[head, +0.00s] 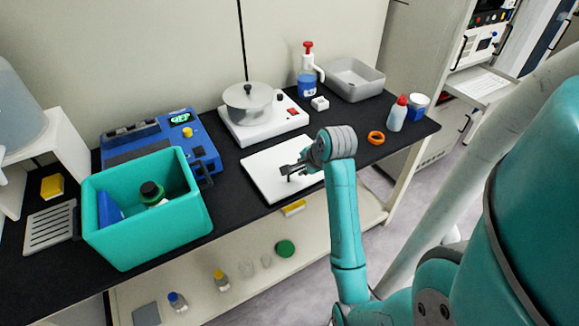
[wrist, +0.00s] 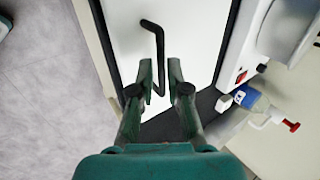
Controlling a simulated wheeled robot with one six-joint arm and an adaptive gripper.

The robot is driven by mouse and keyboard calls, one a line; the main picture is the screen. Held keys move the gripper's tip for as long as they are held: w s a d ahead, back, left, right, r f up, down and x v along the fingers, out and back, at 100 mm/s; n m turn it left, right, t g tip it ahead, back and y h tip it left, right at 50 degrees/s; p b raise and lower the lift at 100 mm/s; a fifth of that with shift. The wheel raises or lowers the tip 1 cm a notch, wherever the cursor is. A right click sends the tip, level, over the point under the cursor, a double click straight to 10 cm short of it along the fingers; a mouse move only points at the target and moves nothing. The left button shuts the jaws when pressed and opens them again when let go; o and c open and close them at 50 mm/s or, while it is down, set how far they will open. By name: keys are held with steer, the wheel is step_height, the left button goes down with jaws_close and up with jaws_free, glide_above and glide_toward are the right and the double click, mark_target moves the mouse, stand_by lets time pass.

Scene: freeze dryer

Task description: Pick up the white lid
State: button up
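The white lid (head: 262,181) is a flat white panel lying on the black bench top near its front edge. In the wrist view the lid (wrist: 195,40) fills the upper middle and carries a thin black bent handle (wrist: 160,55). My gripper (head: 287,172) is low over the lid in the head view and hides part of it. In the wrist view my gripper (wrist: 160,82) is open, with its fingers apart on either side of the handle's lower end. Whether the fingers touch the handle cannot be told.
A white hot plate (head: 262,128) with a steel pot (head: 246,108) stands behind the lid. A teal bin (head: 150,232) and a blue instrument (head: 200,145) are left. An orange ring (head: 376,138) and a red-capped bottle (head: 397,117) are right. Clear black bench (head: 225,205) lies left of the lid.

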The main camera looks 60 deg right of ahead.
mark_target(298, 170)
steer(key=x, duration=0.4)
steer(key=shift+w+a, duration=0.1)
steer(key=shift+c, duration=0.3)
jaws_close()
